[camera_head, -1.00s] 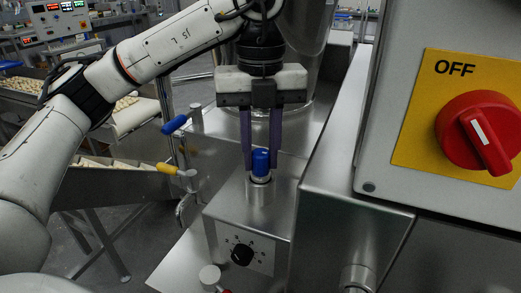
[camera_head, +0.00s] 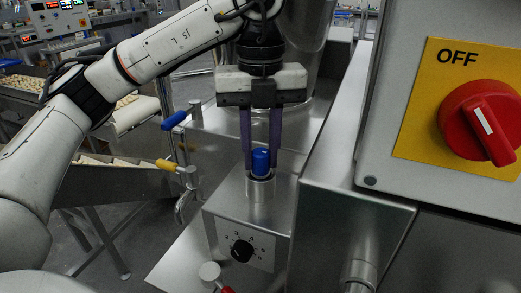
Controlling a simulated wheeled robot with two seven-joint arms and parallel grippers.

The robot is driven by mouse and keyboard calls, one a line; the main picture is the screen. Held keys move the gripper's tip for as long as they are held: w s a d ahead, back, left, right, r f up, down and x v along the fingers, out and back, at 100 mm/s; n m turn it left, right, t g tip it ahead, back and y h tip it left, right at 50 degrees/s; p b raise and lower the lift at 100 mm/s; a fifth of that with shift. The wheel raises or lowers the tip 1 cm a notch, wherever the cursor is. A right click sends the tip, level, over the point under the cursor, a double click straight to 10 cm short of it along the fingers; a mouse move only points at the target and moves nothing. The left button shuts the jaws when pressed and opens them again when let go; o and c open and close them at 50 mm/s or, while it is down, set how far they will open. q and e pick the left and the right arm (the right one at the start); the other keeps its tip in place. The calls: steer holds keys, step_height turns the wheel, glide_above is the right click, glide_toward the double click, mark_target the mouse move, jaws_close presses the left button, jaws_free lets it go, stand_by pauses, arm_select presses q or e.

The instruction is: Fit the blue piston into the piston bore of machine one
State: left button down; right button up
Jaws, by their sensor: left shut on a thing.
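The blue piston (camera_head: 260,160) stands upright at the mouth of a short metal cylinder, the piston bore (camera_head: 260,188). Its blue upper part shows above the rim, and its lower end is hidden inside the bore. My left gripper (camera_head: 261,160) points straight down, with its two long dark fingers on either side of the blue piston, shut on it. The bore sits on top of a steel machine housing (camera_head: 222,213) with a black dial (camera_head: 241,251) on its front. My right gripper is not in view.
A grey control box with a red OFF switch (camera_head: 482,121) stands close at the right. A steel wall (camera_head: 335,150) runs just right of the bore. Blue-handled (camera_head: 174,121) and yellow-handled (camera_head: 168,165) levers stand at the left. Conveyors with pasta are farther left.

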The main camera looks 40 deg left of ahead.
arm_select(q)
steer(key=shift+f, duration=0.1)
steer(key=c, duration=1.2)
jaws_free()
steer(key=shift+o, duration=0.2)
